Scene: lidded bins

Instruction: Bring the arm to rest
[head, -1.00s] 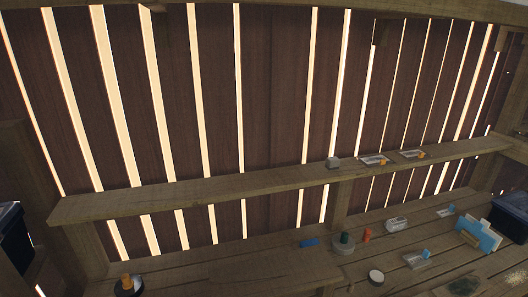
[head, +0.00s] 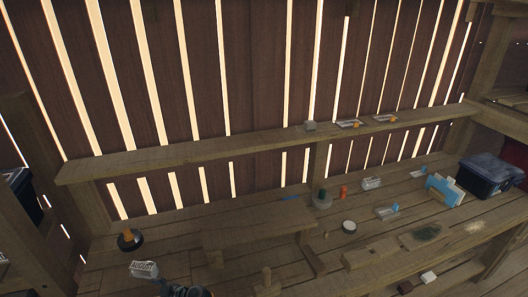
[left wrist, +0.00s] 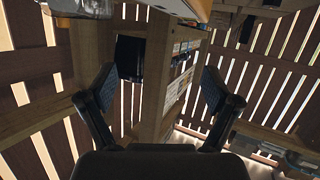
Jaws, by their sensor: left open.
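My left gripper (left wrist: 157,90) shows in the left wrist view with its two dark fingers spread wide apart. Nothing is between the fingertips. Behind them are wooden posts and slatted walls, out of reach. In the head view a dark shape (head: 186,290) is cut off by the bottom edge; I cannot tell if it is part of my arm. A whitish block marked AUGUST (head: 144,269) is just left of it. My right gripper is in neither view.
A long wooden shelf (head: 240,146) crosses above the workbench. On the bench are a dark round piece with an orange top (head: 130,240), a white-topped round piece (head: 348,227) and a dark lidded bin (head: 490,174) at right.

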